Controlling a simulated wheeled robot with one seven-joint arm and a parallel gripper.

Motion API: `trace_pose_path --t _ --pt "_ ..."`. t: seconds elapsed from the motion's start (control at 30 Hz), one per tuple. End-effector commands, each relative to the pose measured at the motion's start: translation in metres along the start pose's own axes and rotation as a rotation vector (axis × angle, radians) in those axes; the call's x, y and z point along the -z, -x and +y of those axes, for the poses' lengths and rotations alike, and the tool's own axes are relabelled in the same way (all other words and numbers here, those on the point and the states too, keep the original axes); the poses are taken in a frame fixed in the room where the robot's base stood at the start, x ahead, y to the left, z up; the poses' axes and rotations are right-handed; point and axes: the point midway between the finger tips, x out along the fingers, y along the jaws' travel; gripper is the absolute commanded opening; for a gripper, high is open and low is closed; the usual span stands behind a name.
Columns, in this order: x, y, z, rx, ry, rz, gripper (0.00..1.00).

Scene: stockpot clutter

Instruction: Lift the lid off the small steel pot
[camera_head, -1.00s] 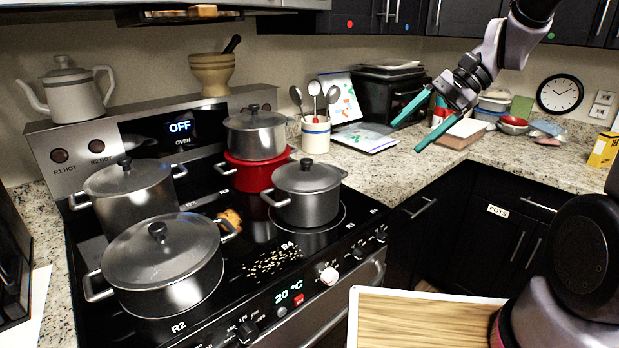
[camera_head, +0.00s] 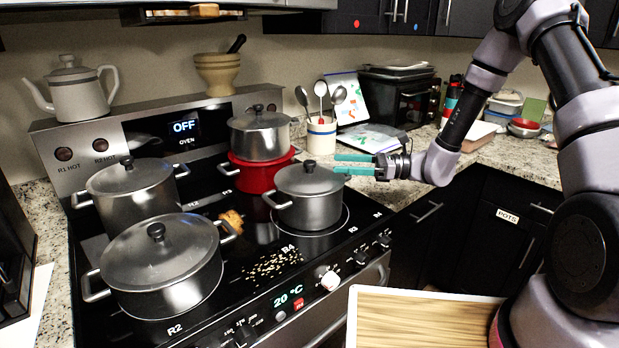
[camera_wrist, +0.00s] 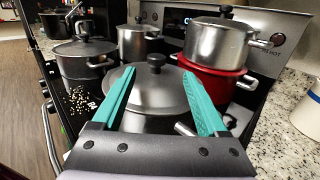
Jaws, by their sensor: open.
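A small steel pot (camera_head: 308,210) stands on the right burner with its grey lid (camera_head: 290,183) on and a black knob (camera_head: 307,165) on top. My gripper (camera_head: 338,164) is open and empty at the lid's right edge, pointing left at about knob height. In the wrist view, the lid (camera_wrist: 155,93) and its knob (camera_wrist: 156,61) lie ahead between the teal fingers (camera_wrist: 159,74), with the knob beyond the tips. The fingers hide parts of the pot there. Contact with the lid cannot be told.
A lidded steel pot (camera_head: 259,142) sits on a red pot (camera_head: 255,176) just behind. Two larger lidded pots (camera_head: 133,207) (camera_head: 165,272) stand left. Bread (camera_head: 232,220) and scattered grains (camera_head: 272,268) lie on the stovetop. A utensil crock (camera_head: 320,138) stands behind right.

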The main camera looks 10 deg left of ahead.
Motion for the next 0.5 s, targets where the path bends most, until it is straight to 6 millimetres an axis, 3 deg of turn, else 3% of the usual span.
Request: trace_pose_path --t 0.5 --pt "0.002 -0.062 0.007 -0.003 0.002 0.002 0.76"
